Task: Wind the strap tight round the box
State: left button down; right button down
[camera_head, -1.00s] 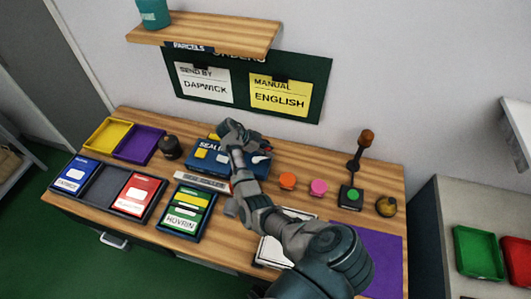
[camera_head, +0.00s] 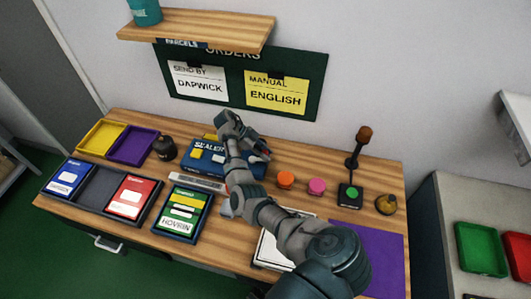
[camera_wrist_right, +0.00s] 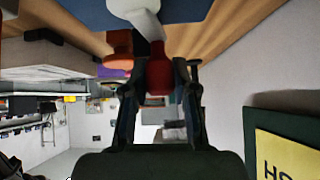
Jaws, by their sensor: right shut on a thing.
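A blue device marked SEALER (camera_head: 196,161) lies at the back middle of the table, with small yellow blocks on it. My right gripper (camera_head: 262,147) is over its right part, partly hiding it. In the right wrist view the fingers (camera_wrist_right: 160,70) are closed around a red knob (camera_wrist_right: 158,82). The knob is on a white arm (camera_wrist_right: 146,22) that reaches up to a blue surface at the top of the picture. I cannot make out a strap or a separate box. My left gripper is not in view.
Orange (camera_head: 286,179) and pink (camera_head: 317,186) buttons and a lever with a green button (camera_head: 349,195) stand to the right. A dark round pot (camera_head: 164,148) and yellow tray (camera_head: 96,137) are at left. A green HOVRIN tray (camera_head: 183,209) is in front. Boards hang behind.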

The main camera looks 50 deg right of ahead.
jog(key=shift+w+r, duration=0.1)
jog(key=shift+r, duration=0.05)
jog(key=c, duration=1.1)
grip_release()
jog(key=shift+a, duration=0.1)
jog(key=shift+o, duration=1)
jog(key=shift+a, duration=0.15)
jog(key=v, duration=1.2)
